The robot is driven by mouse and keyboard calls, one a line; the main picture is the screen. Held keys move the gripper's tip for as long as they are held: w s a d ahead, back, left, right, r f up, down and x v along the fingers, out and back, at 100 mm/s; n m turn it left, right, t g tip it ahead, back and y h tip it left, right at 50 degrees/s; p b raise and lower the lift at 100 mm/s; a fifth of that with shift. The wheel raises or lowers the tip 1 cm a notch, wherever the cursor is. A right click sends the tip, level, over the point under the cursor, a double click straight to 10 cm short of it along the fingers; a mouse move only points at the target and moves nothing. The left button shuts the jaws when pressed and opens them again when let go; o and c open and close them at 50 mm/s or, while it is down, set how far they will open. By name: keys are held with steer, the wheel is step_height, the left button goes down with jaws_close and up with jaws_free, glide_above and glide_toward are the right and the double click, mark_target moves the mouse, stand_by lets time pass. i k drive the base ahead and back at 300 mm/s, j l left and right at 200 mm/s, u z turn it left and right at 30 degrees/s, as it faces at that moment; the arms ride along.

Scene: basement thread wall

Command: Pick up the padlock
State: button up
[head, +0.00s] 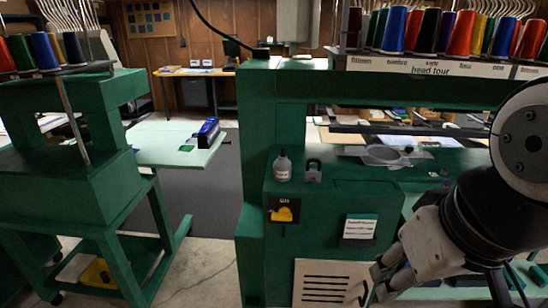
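The padlock (313,171) is small and dark grey, with its shackle on top. It stands upright on the flat top of the green machine housing, just right of a small bottle. My gripper (379,281) is at the lower right, in front of the housing, below and to the right of the padlock and well apart from it. Its two light grey fingers point down and left with a gap between them, and nothing shows in it.
A small grey bottle (282,167) with a pointed cap stands close left of the padlock. A grey clamp-like plate (388,154) lies behind to the right. A green beam (420,91) with thread cones above overhangs the back. The housing top right of the padlock is clear.

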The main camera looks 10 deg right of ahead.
mark_target(317, 173)
steer(key=z, duration=1.5)
steer(key=k+j+z, duration=0.15)
steer(key=k+j, duration=0.15)
steer(key=j, duration=0.3)
steer(key=k+j+z, duration=0.2)
steer(key=k+j, duration=0.15)
steer(key=j, duration=0.2)
steer(key=k+j+z, duration=0.15)
steer(key=k+j, duration=0.2)
steer(key=j, duration=0.15)
